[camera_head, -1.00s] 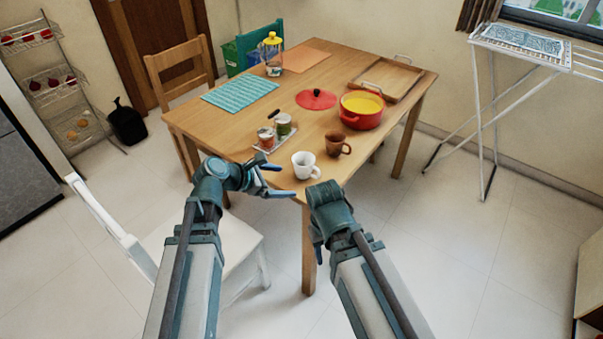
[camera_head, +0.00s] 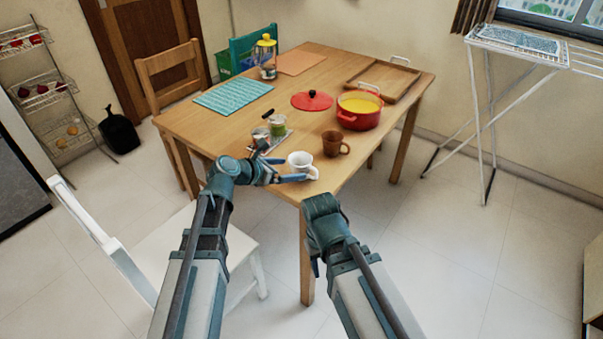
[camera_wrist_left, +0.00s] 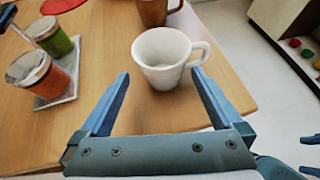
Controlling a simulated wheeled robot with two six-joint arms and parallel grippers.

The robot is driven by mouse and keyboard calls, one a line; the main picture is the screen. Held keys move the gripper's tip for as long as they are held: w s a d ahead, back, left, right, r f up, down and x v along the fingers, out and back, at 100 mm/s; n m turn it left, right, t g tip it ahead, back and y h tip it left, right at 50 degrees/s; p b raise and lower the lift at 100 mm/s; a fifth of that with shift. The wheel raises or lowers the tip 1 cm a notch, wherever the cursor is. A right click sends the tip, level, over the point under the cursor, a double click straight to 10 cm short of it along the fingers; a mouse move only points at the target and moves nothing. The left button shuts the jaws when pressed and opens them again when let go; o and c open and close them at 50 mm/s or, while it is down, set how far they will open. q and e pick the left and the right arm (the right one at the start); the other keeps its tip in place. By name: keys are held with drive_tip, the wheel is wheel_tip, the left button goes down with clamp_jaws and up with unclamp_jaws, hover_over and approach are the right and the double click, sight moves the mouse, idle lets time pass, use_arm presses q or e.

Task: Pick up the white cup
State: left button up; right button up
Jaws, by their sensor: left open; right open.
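The white cup (camera_head: 301,160) stands upright near the front corner of the wooden table, its handle to the right. It also shows in the left wrist view (camera_wrist_left: 162,56). My left gripper (camera_head: 296,168) is open and empty, right at the cup's near side. In the left wrist view its fingertips (camera_wrist_left: 160,74) are apart, with the cup between and just beyond them; I cannot tell whether they touch it. My right gripper (camera_head: 316,262) hangs low in front of the table, mostly hidden behind its own arm.
A brown mug (camera_head: 332,143) stands just behind the cup. A tray with jars (camera_head: 268,138) is to the left. A red pot (camera_head: 358,110) and a red lid (camera_head: 311,100) are farther back. A white chair (camera_head: 190,250) stands at the table's near left side.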

sight(300, 168)
use_arm(q)
drive_tip(key=shift+w+d+f, duration=0.1)
drive_tip(key=shift+d, duration=0.1)
drive_tip(key=b+x, duration=0.2)
drive_tip(key=x, duration=0.2)
drive_tip(key=shift+d+f, duration=0.1)
drive_tip(key=shift+f, duration=0.1)
drive_tip(key=shift+w+d+f, duration=0.1)
drive_tip(key=shift+w+d, duration=0.1)
drive_tip(key=shift+d, duration=0.15)
drive_tip(key=shift+c, duration=0.3)
drive_tip(key=c, duration=1.3)
drive_tip(key=shift+a+r, duration=0.1)
drive_tip(key=shift+r, duration=0.1)
